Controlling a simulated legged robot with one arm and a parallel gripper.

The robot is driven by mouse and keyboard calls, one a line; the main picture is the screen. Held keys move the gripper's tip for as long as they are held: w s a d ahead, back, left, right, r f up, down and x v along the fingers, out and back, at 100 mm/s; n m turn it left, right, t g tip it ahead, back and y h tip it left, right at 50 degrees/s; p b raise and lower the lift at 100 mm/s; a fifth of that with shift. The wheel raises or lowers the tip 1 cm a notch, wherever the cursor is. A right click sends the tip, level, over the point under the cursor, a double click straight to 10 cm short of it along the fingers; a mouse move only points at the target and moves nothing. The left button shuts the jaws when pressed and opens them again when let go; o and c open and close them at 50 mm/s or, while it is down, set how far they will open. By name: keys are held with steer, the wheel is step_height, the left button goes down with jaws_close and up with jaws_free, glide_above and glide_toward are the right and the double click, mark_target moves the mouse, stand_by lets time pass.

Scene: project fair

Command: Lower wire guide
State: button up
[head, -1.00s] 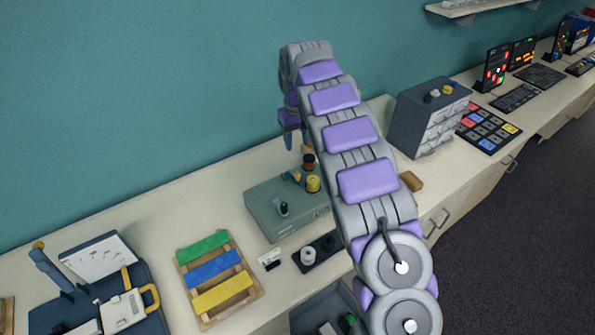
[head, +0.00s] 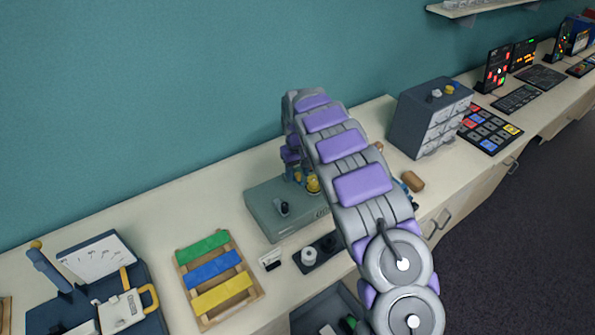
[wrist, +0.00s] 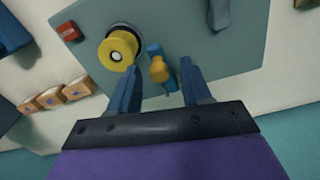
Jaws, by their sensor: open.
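A grey-green machine box (head: 262,213) stands on the counter and shows in the wrist view as a grey plate (wrist: 235,60). On it is a small blue lever with a yellow-orange knob (wrist: 157,69), which looks like the wire guide. A yellow spool (wrist: 118,48) sits just left of the knob; it also shows in the head view (head: 313,185). My gripper (wrist: 160,78) is open, its blue fingers on either side of the knob. I cannot tell whether they touch it. In the head view my arm hides most of the gripper and guide.
A drawer cabinet (head: 410,120) stands to the right, a coloured slat rack (head: 213,270) to the left. The teal wall is close behind.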

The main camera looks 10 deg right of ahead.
steer(key=shift+c, duration=0.2)
jaws_close()
stand_by(0.4)
